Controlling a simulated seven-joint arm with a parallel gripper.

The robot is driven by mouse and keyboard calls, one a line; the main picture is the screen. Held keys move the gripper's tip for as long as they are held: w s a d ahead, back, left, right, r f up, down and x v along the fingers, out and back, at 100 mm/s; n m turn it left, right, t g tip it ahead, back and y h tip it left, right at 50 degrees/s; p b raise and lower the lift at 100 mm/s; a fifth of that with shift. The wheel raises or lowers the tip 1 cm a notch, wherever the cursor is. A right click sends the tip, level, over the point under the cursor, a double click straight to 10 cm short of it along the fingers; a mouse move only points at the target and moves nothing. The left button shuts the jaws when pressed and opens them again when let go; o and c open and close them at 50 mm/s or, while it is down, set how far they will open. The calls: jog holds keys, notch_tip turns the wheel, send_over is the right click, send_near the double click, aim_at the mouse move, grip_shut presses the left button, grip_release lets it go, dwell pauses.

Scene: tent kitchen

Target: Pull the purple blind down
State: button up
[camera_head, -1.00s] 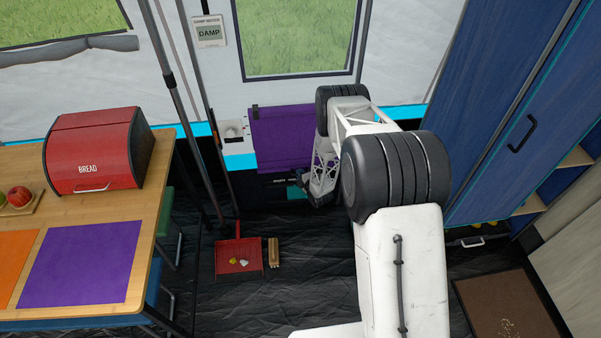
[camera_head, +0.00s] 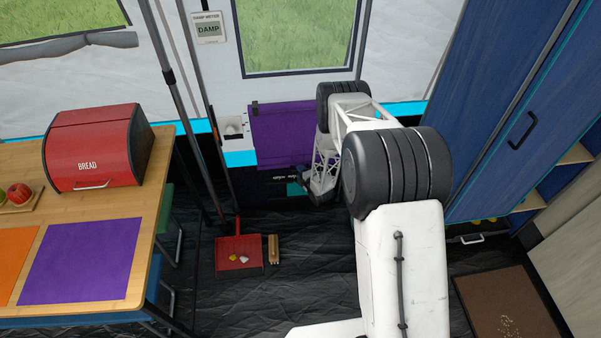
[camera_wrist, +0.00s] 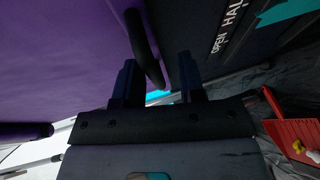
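The purple blind (camera_head: 278,135) hangs below the window in the head view, partly hidden on its right by my arm. It fills the upper left of the wrist view (camera_wrist: 60,60). A black bar handle (camera_wrist: 146,48) is at its edge in the wrist view. My gripper (camera_wrist: 158,82) has its two dark fingers apart, with the handle's end showing between them; I cannot tell whether they touch it. In the head view my gripper (camera_head: 303,182) is small and dark at the blind's lower edge.
A dark panel with white lettering (camera_wrist: 230,25) lies beside the blind. A red dustpan (camera_head: 238,252) and a brush (camera_head: 273,249) are on the floor. The table with a red bread box (camera_head: 95,150) stands left, blue cabinets (camera_head: 510,110) right.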

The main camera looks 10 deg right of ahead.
jog(key=v, duration=0.7)
dwell(0.7)
